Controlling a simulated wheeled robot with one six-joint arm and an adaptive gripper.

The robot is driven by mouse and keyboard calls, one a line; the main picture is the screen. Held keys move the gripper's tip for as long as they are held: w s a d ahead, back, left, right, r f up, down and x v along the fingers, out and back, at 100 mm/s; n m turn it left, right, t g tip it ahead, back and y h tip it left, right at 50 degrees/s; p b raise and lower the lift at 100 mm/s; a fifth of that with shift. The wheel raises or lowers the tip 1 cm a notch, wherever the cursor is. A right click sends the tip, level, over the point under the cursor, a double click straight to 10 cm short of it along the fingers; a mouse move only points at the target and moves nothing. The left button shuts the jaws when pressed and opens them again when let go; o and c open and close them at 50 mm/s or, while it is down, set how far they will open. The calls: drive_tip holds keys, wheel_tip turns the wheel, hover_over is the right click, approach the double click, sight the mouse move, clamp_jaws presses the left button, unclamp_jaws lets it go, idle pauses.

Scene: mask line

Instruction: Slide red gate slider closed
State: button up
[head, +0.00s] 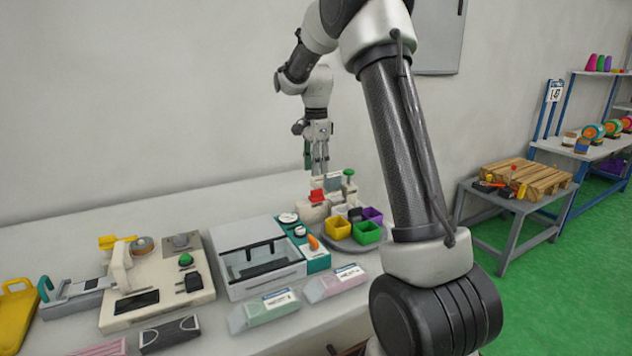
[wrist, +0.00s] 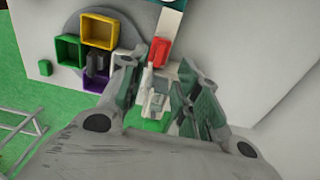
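The red gate slider (head: 317,196) is a small red block on a whitish device (head: 314,212) at the back right of the bench. It shows in the wrist view as a red block (wrist: 159,52) at the top centre, just beyond the fingers. My gripper (head: 320,172) hangs pointing down, directly above or behind this device. In the wrist view my gripper (wrist: 160,88) has its two fingers apart, with pale parts of the device visible between them. Nothing is held. I cannot tell whether a finger touches the slider.
A round grey tray (head: 352,243) with yellow, green and purple bins stands in front of the device. A green button (head: 349,173) rises close to my gripper. A white machine with a clear lid (head: 258,262) stands to the left. The wall is behind.

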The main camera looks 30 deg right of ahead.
wheel_tip(320, 180, up, 4)
drive_tip(key=shift+r, duration=0.1)
idle(0.5)
drive_tip(key=s+a+r+n+t, duration=0.1)
drive_tip(key=s+a+n, duration=0.1)
drive_tip(key=s+n, duration=0.4)
drive_tip(key=s+a+r+n+t, duration=0.1)
drive_tip(key=s+n, duration=0.5)
drive_tip(key=s, duration=1.1)
drive_tip(key=s+a+r+n+t, duration=0.1)
drive_tip(key=s+n, duration=0.5)
drive_tip(key=s, duration=0.6)
drive_tip(key=shift+s+a+r+t, duration=0.15)
drive_tip(key=shift+a+r+t, duration=0.2)
drive_tip(key=shift+a+t, duration=0.45)
